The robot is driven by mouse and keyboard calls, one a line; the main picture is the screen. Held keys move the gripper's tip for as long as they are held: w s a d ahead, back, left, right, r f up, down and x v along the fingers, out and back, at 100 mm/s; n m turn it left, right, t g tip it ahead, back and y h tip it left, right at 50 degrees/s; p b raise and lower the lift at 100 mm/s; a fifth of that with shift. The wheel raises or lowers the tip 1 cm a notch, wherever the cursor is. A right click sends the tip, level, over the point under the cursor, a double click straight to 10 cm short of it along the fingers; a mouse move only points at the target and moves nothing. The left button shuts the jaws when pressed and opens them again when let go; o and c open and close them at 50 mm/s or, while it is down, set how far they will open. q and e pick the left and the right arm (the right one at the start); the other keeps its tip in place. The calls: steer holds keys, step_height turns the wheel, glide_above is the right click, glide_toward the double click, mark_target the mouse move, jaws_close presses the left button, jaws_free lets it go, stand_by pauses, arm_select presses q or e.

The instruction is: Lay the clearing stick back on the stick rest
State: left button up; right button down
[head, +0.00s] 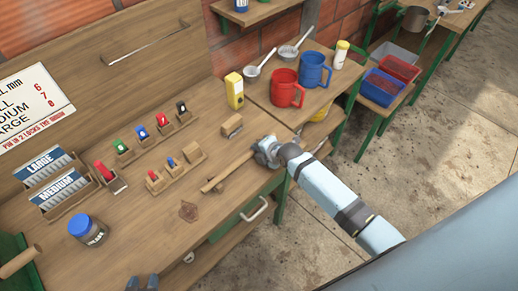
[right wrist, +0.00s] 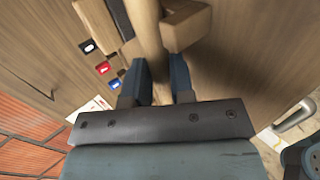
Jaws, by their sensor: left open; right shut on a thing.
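The clearing stick (head: 226,172) is a plain wooden rod slanting over the bench top. My right gripper (head: 266,152) is shut on it near its right end. In the right wrist view the stick (right wrist: 147,35) runs up from between my right fingers (right wrist: 160,84). A small wooden block with a dark slot (head: 232,126) stands just behind the stick; it may be part of the stick rest, but I cannot tell. Whether the stick touches any support is unclear. My left gripper (head: 142,284) is open and empty at the bottom edge, mostly out of frame.
Wooden holders with coloured tags (head: 163,124) stand behind the stick. Card racks (head: 60,190) and a blue-lidded jar (head: 86,229) are at left. Red (head: 286,90) and blue (head: 314,70) mugs and a yellow container (head: 234,91) are at right. The bench front is mostly clear.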

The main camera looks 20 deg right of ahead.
arm_select(q)
steer(key=shift+w+r, duration=0.1)
steer(key=shift+w, duration=0.1)
arm_select(e)
steer(key=c, duration=0.9)
jaws_free()
steer(key=shift+c, duration=0.2)
arm_select(q)
steer(key=shift+w, duration=0.15)
arm_select(e)
steer(key=shift+o, duration=0.2)
steer(key=shift+r, duration=0.1)
arm_select(q)
steer(key=shift+s+d+f+b, duration=0.1)
steer(key=shift+s+f+b, duration=0.2)
steer(key=shift+f+b, duration=0.45)
steer(key=shift+w, duration=0.15)
arm_select(e)
steer(key=v, duration=1.3)
steer(key=shift+s+r, duration=0.2)
steer(key=shift+s, duration=0.05)
arm_select(q)
steer(key=shift+r, duration=0.1)
arm_select(e)
steer(key=shift+d, duration=0.1)
arm_select(q)
steer(key=shift+w, duration=0.1)
